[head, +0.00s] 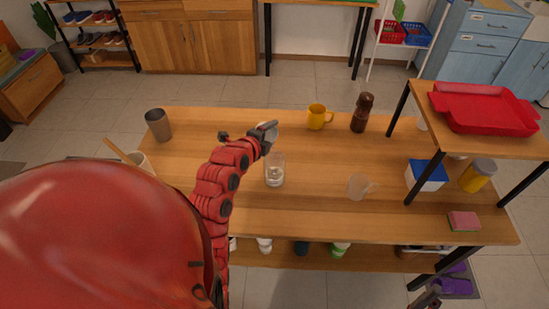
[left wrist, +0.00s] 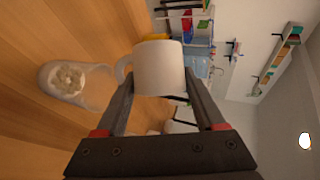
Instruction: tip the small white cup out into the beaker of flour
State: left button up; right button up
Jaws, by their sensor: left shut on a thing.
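My left gripper (head: 266,136) is shut on the small white cup (left wrist: 158,68) and holds it above the table. In the left wrist view the cup's handle points toward the beaker side; its inside is hidden, so I cannot tell what it holds. In the head view the cup is mostly hidden by the gripper. The clear beaker (head: 275,170) stands upright on the table just in front of the gripper, with white flour (left wrist: 68,78) low inside it. A dark tip at the bottom right of the head view looks like my right gripper (head: 427,297), away from these things.
A clear jug (head: 358,186) stands to the right of the beaker. A yellow mug (head: 319,117) and a brown bottle (head: 361,113) stand behind. A grey tumbler (head: 158,125) is at the left. A raised shelf with a red tray (head: 485,110) is at the right.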

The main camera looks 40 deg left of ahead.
pick_arm(q)
jog(key=shift+d+f+m+t+y+b, duration=0.2)
jog(key=shift+f+m+b, duration=0.15)
jog(key=shift+b, duration=0.75)
jog(key=shift+d+f+m+t+y+b, duration=0.1)
jog(key=shift+f+m+y+b, duration=0.25)
jog(key=shift+b, duration=0.7)
jog(key=shift+s+d+m+t+y+b, duration=0.2)
jog(key=shift+m+t+y+b, duration=0.55)
jog(key=shift+b, duration=1.55)
jog(key=shift+d+m+b, duration=0.25)
jog(key=shift+m+b, duration=0.3)
jog(key=shift+b, duration=0.15)
jog(key=shift+d+m+t+y, duration=0.1)
jog(key=shift+m+t+y, duration=0.2)
jog(key=shift+m, duration=0.1)
